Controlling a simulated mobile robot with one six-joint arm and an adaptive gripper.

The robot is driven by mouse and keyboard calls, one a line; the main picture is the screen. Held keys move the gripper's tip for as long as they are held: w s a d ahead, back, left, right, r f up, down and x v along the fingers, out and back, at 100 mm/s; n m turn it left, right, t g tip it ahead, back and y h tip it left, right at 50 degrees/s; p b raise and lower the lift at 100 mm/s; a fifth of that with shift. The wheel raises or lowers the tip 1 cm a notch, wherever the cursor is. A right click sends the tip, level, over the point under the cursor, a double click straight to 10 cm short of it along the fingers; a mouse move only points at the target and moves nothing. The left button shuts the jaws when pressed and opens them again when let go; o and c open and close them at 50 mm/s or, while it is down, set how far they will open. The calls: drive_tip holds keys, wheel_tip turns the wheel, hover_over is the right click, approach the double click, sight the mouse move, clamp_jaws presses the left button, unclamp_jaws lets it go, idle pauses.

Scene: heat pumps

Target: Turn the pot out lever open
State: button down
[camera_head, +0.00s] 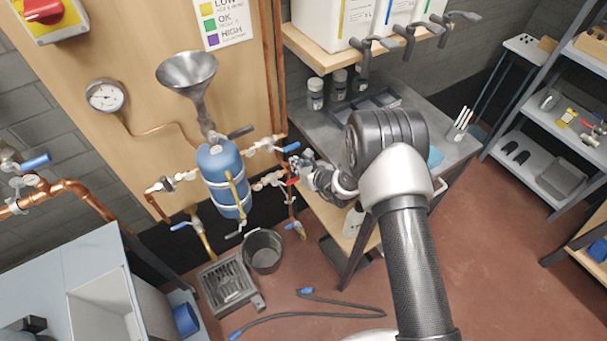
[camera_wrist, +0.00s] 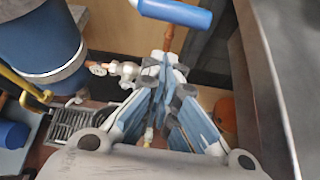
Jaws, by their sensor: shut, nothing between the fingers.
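The blue pot (camera_head: 222,178) hangs on the wooden panel with a metal funnel (camera_head: 188,74) above it. On its right side, an upper valve carries a blue lever (camera_head: 290,147), pointing right; this lever also seems to be the large blue one in the wrist view (camera_wrist: 178,12). A lower valve (camera_head: 268,180) sits below it, with a small red part (camera_head: 292,182) near my gripper. My gripper (camera_head: 297,166) is shut and empty, just under the blue lever; its fingers also show in the wrist view (camera_wrist: 163,72). I cannot tell which lever is the pot out.
A black bucket (camera_head: 262,250) and a floor drain grate (camera_head: 228,284) lie below the pot. A hose (camera_head: 320,297) lies on the floor. A grey workbench (camera_head: 385,115) stands behind my arm. Copper pipes and other blue-handled valves (camera_head: 37,161) are at left.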

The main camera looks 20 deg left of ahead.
drive_tip(key=r, duration=0.3)
drive_tip(key=shift+w, duration=0.2)
drive_tip(key=shift+w+r, duration=0.2)
drive_tip(key=shift+r, duration=0.55)
drive_tip(key=shift+w, duration=0.1)
